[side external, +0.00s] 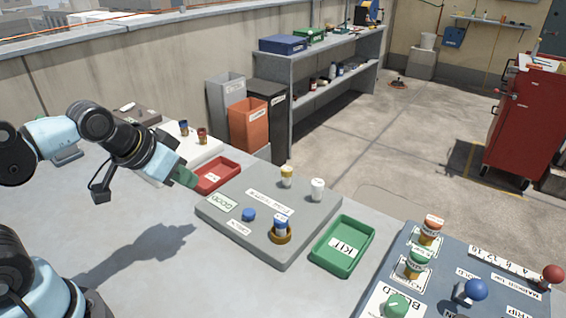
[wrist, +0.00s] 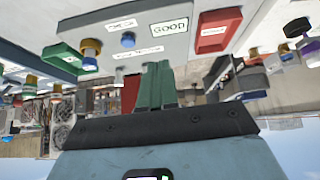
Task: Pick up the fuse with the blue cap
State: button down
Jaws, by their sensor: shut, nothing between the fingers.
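My gripper (side external: 187,178) has green fingers, shut and empty, above the left side of the table near the red tray; the fingers also show in the wrist view (wrist: 155,85). A blue-capped piece (side external: 280,227) stands upright in a brass ring on the grey tester box (side external: 228,200). It also shows in the wrist view (wrist: 89,47), left of the fingers. Another blue-topped, fuse-like piece (side external: 184,127) stands on the white mat at the back, beside a red-brown one (side external: 202,134). Which blue-capped piece the task means, I cannot tell.
A red tray (side external: 218,176) lies just right of my gripper, and a green KIT tray (side external: 342,246) right of the tester box. A blue-grey panel (side external: 440,290) has several knobs.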

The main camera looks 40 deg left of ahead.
jog(key=c, duration=1.8)
grip_release()
jog(key=shift+c, duration=0.2)
jog(key=o, duration=1.1)
jog(key=w+d+r+m+g, duration=0.1)
jog(key=w+d+r+g, duration=0.2)
jog(key=w+d+r, duration=0.3)
jog(key=m+g, duration=0.2)
jog(key=g, duration=0.2)
send_over(281, 218)
jog(key=f, duration=0.7)
jog(key=shift+w+d+f, duration=0.15)
jog(key=shift+d+f, duration=0.15)
jog(key=shift+f, duration=0.05)
jog(key=shift+a+f, duration=0.2)
jog(key=shift+f, duration=1.15)
jog(key=shift+a+f, duration=0.15)
jog(key=shift+f, duration=1.2)
